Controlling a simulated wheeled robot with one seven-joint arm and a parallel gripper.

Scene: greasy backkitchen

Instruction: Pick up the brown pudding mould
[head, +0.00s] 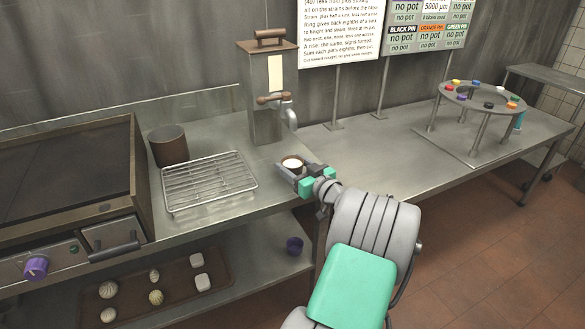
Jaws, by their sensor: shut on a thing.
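My gripper (304,180) is at the counter's front edge, below and in front of the tap of the tall dispenser (268,90). It is shut on a small round mould (292,162) with a brownish rim and a pale, creamy inside. The mould appears upright. Its lower part is hidden by the grey and green fingers, and I cannot tell whether its base touches the counter. A larger dark brown cylindrical pot (168,147) stands apart at the back left, behind the wire rack.
A wire rack (208,182) lies on the counter (330,150) beside a griddle (60,170). A purple cup (294,245) and a tray (185,292) with several pale pieces are on the lower shelf. A round stand with coloured pins (483,97) is at right. The counter between is clear.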

